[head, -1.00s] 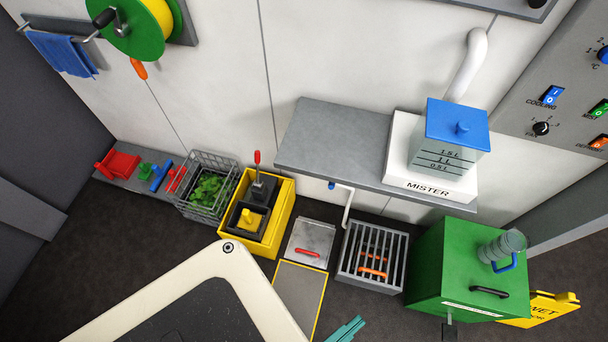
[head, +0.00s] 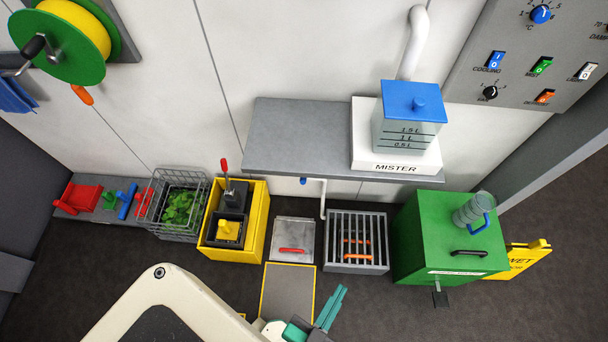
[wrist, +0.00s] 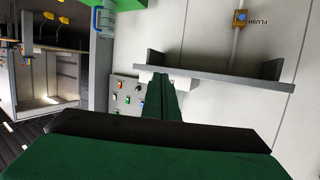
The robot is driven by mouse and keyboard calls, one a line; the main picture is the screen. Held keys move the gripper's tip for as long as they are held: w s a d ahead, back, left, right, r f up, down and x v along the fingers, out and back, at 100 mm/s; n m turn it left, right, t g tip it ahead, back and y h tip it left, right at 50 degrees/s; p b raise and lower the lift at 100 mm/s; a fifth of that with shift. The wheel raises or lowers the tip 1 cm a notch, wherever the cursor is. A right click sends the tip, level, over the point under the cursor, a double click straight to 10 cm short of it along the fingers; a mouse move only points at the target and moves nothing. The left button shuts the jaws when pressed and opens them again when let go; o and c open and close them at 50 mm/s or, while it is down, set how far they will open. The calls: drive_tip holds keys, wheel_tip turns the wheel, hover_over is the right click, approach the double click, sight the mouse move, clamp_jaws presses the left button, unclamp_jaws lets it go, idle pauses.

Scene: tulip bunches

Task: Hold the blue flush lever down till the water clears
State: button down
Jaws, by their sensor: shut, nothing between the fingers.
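The blue flush lever (wrist: 241,17) shows small in the wrist view at the upper right, beside the word FLUSH on the pale wall. What looks like the same blue piece (head: 303,181) is just under the grey shelf in the head view, by a thin white pipe. My gripper (head: 334,304), with teal fingers, is at the bottom middle of the head view, apart from the lever. In the wrist view its shut, empty fingers (wrist: 160,90) point toward the shelf area. I cannot make out the lever's position or any water.
The grey shelf (head: 275,140) carries the mister (head: 395,165). A yellow wet-floor sign (head: 525,263) stands at right.

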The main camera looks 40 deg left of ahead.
drive_tip(key=w+a+f+n+g+y, duration=0.2)
drive_tip(key=w+a+f+g+y, duration=0.15)
drive_tip(key=w+a+f, duration=1.1)
drive_tip(key=w+a+f+n+g+y, duration=0.1)
drive_tip(key=w+a+f+n+g, duration=0.1)
drive_tip(key=w+a, duration=1)
drive_tip(key=a+g, duration=0.1)
drive_tip(key=a, duration=0.2)
drive_tip(key=shift+w+f, duration=0.35)
drive_tip(key=shift+w, duration=0.05)
drive_tip(key=shift+y, duration=0.25)
drive_tip(key=x, duration=1)
